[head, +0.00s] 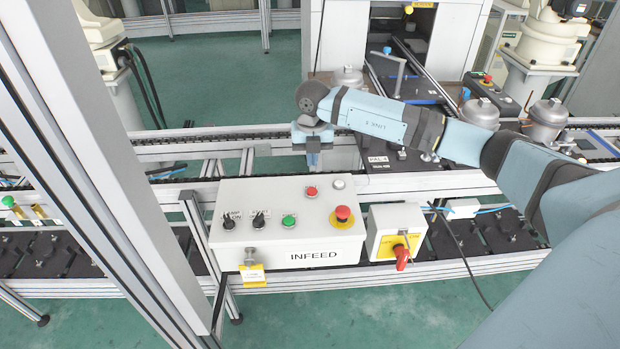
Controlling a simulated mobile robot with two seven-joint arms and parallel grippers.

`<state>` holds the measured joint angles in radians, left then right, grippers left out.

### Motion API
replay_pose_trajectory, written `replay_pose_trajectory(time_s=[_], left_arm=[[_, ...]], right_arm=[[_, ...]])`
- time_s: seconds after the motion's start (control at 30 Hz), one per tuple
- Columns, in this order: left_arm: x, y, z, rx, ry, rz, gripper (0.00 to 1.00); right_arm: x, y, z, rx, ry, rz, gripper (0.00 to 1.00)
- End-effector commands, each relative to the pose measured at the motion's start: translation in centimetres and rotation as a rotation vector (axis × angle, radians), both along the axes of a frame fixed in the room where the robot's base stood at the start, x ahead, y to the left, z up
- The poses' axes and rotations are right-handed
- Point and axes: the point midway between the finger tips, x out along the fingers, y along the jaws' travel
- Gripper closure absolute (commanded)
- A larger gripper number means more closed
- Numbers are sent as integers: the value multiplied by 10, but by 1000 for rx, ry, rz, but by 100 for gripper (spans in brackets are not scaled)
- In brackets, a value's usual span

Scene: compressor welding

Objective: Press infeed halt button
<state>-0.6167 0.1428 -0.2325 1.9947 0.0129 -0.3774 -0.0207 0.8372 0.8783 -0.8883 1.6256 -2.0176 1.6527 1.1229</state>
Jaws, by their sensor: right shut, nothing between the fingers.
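The grey control box labelled INFEED (257,238) stands in the middle, its sloped top facing me. It bears a small red button (311,191), a white button (339,184), a green button (289,221), two black selector knobs (258,221) and a red mushroom button (343,213) on a yellow collar. No single button's label is legible enough to read as halt. My right gripper (313,160) points down, shut and empty, just beyond the box's far edge in the picture, above the small red button and touching none of the buttons. My left gripper is not in view.
A grey and yellow box with a red rotary switch (403,258) sits right of the control box. A conveyor rail (190,140) runs behind. Compressors (546,122) stand at the right. A metal upright (100,150) crosses the left side.

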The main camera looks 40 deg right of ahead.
Motion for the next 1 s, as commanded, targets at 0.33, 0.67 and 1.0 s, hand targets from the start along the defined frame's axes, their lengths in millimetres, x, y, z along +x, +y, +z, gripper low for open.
replay_pose_trajectory(time_s=[0.33, 0.67, 1.0], left_arm=[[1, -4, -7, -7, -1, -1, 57], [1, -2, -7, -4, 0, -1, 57], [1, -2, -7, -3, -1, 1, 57]], right_arm=[[0, 0, 39, 0, -2, 0, 100], [0, 0, 40, 0, -1, -1, 100], [0, 0, 40, 0, -2, -1, 100]])
